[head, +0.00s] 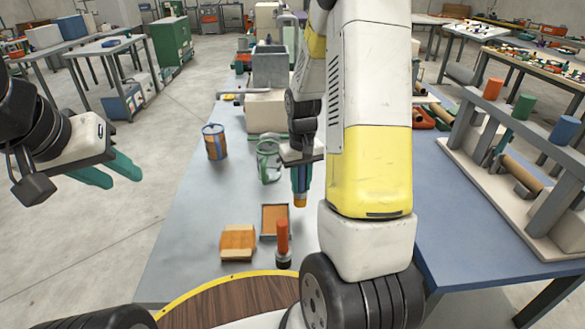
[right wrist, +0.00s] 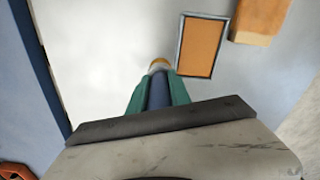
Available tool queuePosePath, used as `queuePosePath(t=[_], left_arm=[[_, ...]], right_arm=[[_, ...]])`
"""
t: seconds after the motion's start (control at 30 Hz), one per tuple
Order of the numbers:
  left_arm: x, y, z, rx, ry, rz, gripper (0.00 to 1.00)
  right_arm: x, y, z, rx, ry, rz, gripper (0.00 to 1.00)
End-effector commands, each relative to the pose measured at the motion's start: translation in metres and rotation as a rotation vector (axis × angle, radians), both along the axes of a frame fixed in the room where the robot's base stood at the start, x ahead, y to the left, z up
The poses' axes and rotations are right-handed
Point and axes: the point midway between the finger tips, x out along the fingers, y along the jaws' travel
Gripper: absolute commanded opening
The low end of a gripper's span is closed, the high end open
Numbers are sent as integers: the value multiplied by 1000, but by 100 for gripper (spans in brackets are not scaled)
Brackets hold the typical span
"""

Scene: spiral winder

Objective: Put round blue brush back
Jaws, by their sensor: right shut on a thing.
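My right gripper (head: 301,170) is shut on the blue brush (head: 301,188), which points down with its orange-yellow tip lowest, over the grey table. In the right wrist view the brush (right wrist: 158,92) sits between the two green fingers (right wrist: 158,86), its tip beyond them. The tip appears above the tabletop; the exact gap is unclear. A clear glass jar (head: 268,162) stands left of the brush, and a blue-and-orange can (head: 214,141) stands further left. My left gripper (head: 114,172) is open and empty, off the table's left side.
A dark-framed orange tray (head: 275,219), an orange-tan block (head: 237,242) and an orange-handled tool (head: 283,244) are near the front. A beige box (head: 266,110) stands behind the jar. A rack (head: 515,160) with coloured rolls is on the blue table to the right. My right arm hides part of the middle.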

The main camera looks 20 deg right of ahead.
Motion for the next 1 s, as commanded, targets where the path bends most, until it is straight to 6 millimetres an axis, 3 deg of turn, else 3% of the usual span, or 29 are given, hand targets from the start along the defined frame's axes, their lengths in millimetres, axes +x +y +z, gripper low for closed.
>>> queuePosePath(t=[0.13,0.3,0.47,0.7,1.0], left_arm=[[0,0,0,0,0,0,36],[0,0,0,0,0,0,36],[0,0,0,0,0,0,36],[0,0,0,0,0,0,36],[0,0,0,0,0,0,36]], right_arm=[[30,-22,-4,-1,-1,-2,0],[47,-33,-6,0,0,0,0],[55,-39,-6,0,0,0,0],[55,-39,-40,1,2,1,0],[55,-39,-42,0,0,1,0]])
